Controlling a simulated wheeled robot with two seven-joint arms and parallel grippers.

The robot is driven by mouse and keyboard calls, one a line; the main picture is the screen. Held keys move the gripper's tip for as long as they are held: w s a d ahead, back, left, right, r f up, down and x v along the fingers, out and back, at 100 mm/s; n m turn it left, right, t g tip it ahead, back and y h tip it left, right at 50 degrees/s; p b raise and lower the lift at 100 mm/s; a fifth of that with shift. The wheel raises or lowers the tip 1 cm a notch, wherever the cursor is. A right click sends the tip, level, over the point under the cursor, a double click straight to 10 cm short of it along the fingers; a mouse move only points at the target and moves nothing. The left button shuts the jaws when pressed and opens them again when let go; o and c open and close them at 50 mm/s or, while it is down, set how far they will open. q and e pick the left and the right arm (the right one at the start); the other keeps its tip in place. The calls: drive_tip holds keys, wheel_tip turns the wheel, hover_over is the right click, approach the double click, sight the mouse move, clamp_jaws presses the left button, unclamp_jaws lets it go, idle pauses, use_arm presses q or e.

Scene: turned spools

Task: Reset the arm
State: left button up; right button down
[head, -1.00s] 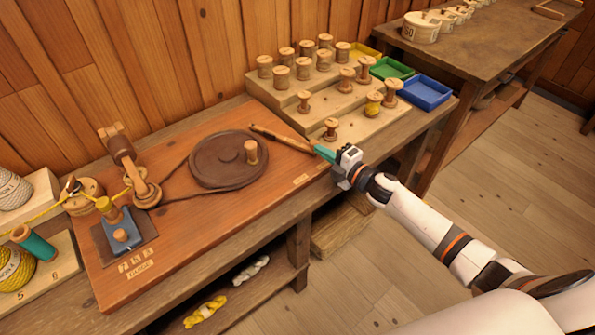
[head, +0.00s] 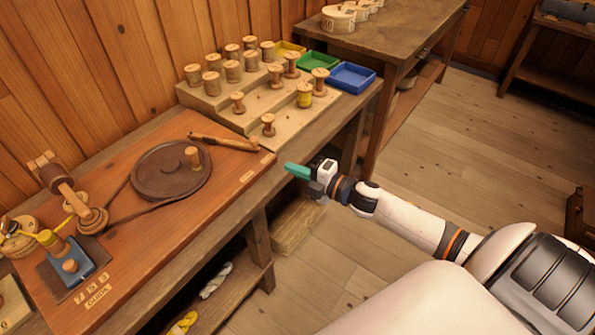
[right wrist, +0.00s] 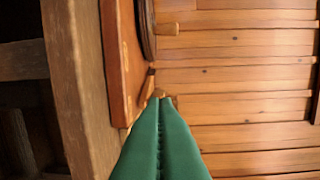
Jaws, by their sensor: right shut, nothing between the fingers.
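My right gripper (head: 298,171) has green fingers and is in front of the bench's front edge, apart from everything on it. In the right wrist view its green fingers (right wrist: 160,140) lie together with nothing between them. The right arm comes in from the lower right. My left gripper is not in view.
The bench carries an orange-brown board (head: 150,240) with a dark wheel (head: 150,180) and a blue guide block (head: 73,264). A stepped wooden rack (head: 225,95) holds several spools. Green (head: 318,62) and blue (head: 352,77) trays stand beside it.

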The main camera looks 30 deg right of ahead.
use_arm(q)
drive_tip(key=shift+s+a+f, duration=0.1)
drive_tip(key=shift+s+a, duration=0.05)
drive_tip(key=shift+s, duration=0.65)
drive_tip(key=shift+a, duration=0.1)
